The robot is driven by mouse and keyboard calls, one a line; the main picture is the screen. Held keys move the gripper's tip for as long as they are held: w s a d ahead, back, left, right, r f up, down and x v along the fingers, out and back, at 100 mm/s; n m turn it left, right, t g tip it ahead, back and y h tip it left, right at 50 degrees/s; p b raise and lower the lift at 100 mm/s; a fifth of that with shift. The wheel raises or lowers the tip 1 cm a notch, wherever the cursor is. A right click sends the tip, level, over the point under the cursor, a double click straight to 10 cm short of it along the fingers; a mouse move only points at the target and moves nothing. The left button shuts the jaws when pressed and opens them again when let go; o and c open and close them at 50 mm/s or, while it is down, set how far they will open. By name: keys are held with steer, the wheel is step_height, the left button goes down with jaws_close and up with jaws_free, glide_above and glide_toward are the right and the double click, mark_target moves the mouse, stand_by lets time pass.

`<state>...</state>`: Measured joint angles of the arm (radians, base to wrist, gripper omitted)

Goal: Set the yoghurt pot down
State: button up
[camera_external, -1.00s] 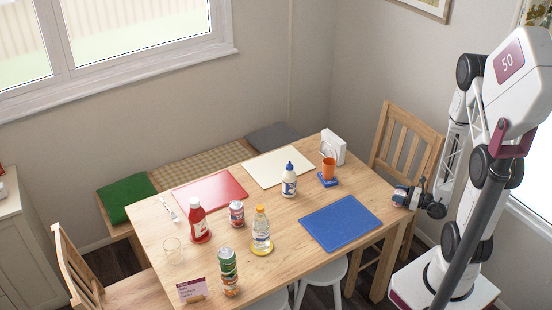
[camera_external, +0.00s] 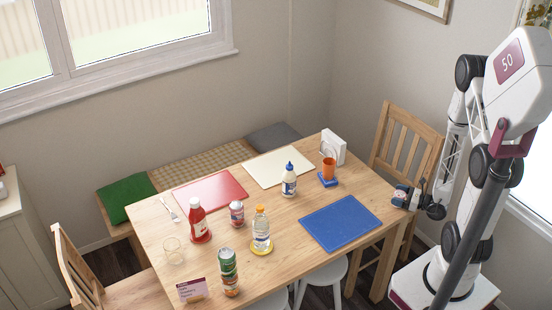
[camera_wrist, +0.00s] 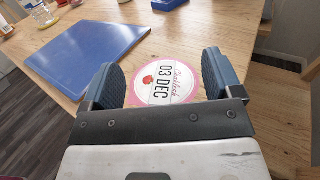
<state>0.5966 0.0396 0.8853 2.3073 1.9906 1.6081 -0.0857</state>
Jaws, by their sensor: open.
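The yoghurt pot shows in the wrist view as a round white lid (camera_wrist: 165,82) with a pink rim, a strawberry and "03 DEC". It lies between the two blue-padded fingers of my gripper (camera_wrist: 162,74), which are open on either side of it, with a narrow gap visible at the sides. The lid hides the pot's walls and base from above.
A blue board (camera_external: 340,222) lies just left of my gripper. An orange cup (camera_external: 329,167) on a blue block and a white holder (camera_external: 333,146) stand farther back. Bottles and cans stand at the left. A wooden chair (camera_external: 408,140) is behind the table's right end.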

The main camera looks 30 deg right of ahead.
steer(key=shift+s+r, duration=0.1)
steer(key=shift+r, duration=0.05)
steer(key=v, duration=1.1)
steer(key=shift+s+d, duration=0.2)
steer(key=shift+s, duration=0.1)
stand_by(0.9)
stand_by(0.7)
steer(key=a+r+n+g+y, duration=0.1)
steer(key=a+r+n+g, duration=1)
steer(key=r+n+g, duration=0.6)
step_height(320, 180, up, 17)
steer(key=a+n+t+h, duration=0.2)
steer(key=n+t+h, duration=0.2)
steer(key=n+h, duration=0.6)
steer(key=shift+s+a+f+n+h, duration=0.15)
steer(key=shift+s+a+n+h, duration=0.25)
steer(key=shift+n, duration=0.8)
